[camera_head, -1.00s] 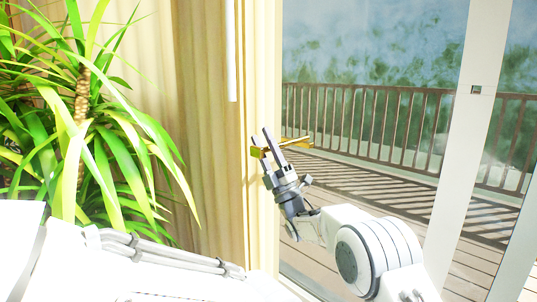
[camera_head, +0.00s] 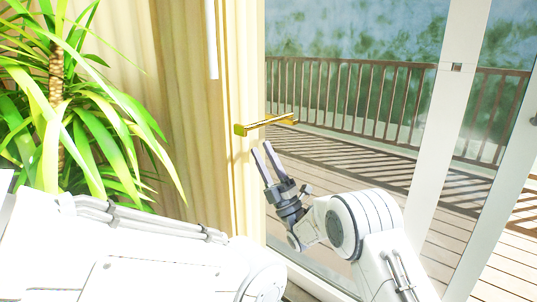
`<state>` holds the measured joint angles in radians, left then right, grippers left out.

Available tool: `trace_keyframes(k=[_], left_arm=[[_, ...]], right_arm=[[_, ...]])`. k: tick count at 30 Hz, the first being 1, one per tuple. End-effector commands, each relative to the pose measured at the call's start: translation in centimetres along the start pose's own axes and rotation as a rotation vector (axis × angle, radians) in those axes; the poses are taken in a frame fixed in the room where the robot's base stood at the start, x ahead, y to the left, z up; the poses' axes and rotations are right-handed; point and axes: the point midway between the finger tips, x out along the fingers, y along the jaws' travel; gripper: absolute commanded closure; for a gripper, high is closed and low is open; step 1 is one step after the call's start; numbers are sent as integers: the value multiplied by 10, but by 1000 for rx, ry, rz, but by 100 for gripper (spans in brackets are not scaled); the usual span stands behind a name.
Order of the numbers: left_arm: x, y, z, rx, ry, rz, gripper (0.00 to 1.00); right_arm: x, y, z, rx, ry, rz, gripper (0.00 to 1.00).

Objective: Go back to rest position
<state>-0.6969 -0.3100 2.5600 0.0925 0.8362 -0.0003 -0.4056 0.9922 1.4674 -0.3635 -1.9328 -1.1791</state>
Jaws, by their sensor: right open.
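My right gripper (camera_head: 263,160) is in the middle of the camera_head view, fingers pointing up and a little left. Its two fingers stand apart with nothing between them. Just above the fingertips is a gold handle (camera_head: 267,124), apart from them in the picture, at the edge of the wooden door frame. My right arm comes up from the lower right. A white arm of mine lies across the lower left, and my left gripper does not show.
A leafy green plant (camera_head: 58,110) stands close on the left, in front of a pale curtain-like wall (camera_head: 180,90). A glass door (camera_head: 350,100) with a white frame post (camera_head: 440,150) fills the right. Beyond it are a deck and a brown railing (camera_head: 380,105).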

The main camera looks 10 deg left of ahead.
Motion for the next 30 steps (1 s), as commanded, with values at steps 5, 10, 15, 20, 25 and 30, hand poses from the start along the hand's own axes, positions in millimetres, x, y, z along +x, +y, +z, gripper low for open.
trace_keyframes(k=[5,10,15,20,25,30], left_arm=[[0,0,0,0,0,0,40],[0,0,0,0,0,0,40],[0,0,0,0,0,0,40],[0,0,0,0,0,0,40],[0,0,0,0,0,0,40],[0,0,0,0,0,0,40]], right_arm=[[3,-2,34,59,-130,-157,51],[-32,-2,96,219,-477,-444,51],[-117,19,132,411,-931,-655,51],[-222,61,122,592,-1416,-751,51],[-315,109,73,735,-1864,-755,51],[-367,141,26,806,-2147,-727,51]])
